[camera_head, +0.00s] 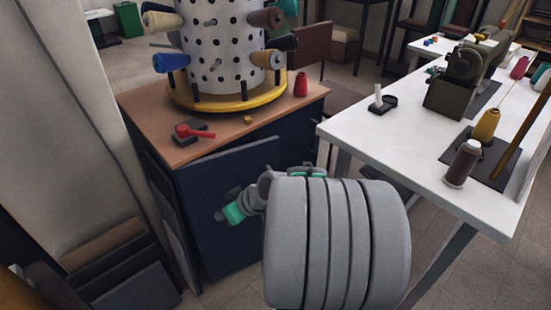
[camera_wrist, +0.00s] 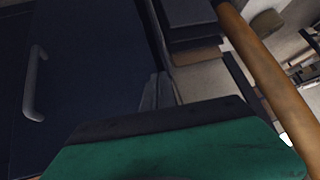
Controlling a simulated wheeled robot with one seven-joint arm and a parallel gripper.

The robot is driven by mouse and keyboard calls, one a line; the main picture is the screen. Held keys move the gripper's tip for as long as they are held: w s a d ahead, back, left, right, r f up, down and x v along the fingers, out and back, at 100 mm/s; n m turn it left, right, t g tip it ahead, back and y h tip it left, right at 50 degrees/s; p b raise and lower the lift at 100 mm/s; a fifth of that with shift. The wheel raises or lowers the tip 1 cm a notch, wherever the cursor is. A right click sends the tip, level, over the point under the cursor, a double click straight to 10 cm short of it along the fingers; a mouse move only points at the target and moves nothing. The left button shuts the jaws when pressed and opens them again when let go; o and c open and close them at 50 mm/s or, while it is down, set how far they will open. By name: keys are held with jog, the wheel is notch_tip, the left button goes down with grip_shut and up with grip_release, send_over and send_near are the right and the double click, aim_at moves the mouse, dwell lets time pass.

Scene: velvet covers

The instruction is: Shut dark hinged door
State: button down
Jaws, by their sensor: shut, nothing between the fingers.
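The dark navy door (camera_head: 225,175) is on the front of a low cabinet with a wooden top (camera_head: 155,110). It stands ajar: its top edge angles away from the cabinet front, and the gap widens towards the right. My gripper (camera_head: 222,215) has green fingers, is shut and empty, and is in front of the door's outer face. I cannot tell whether it touches the door. In the wrist view the green and black gripper (camera_wrist: 175,135) fills the bottom, and a dark navy panel (camera_wrist: 85,65) with a grey handle (camera_wrist: 34,85) fills the left.
A white table (camera_head: 400,140) with a sewing machine (camera_head: 465,70) and thread spools stands close on the right. A dotted spool stand (camera_head: 222,45) and a red tool (camera_head: 193,132) sit on the cabinet. Dark boxes (camera_head: 115,270) lie at the lower left.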

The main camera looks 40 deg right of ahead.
jog(key=d+m+t+h+b, duration=0.2)
jog(key=d+t, duration=0.4)
jog(key=d, duration=0.6)
jog(key=m+t+h, duration=0.3)
jog(key=t+h, duration=0.1)
jog(key=h, duration=0.1)
send_near(275, 144)
jog(key=w, duration=0.3)
jog(key=w+d, duration=0.1)
jog(key=w, duration=0.2)
jog(key=shift+w+d, duration=0.15)
jog(key=shift+w, duration=0.2)
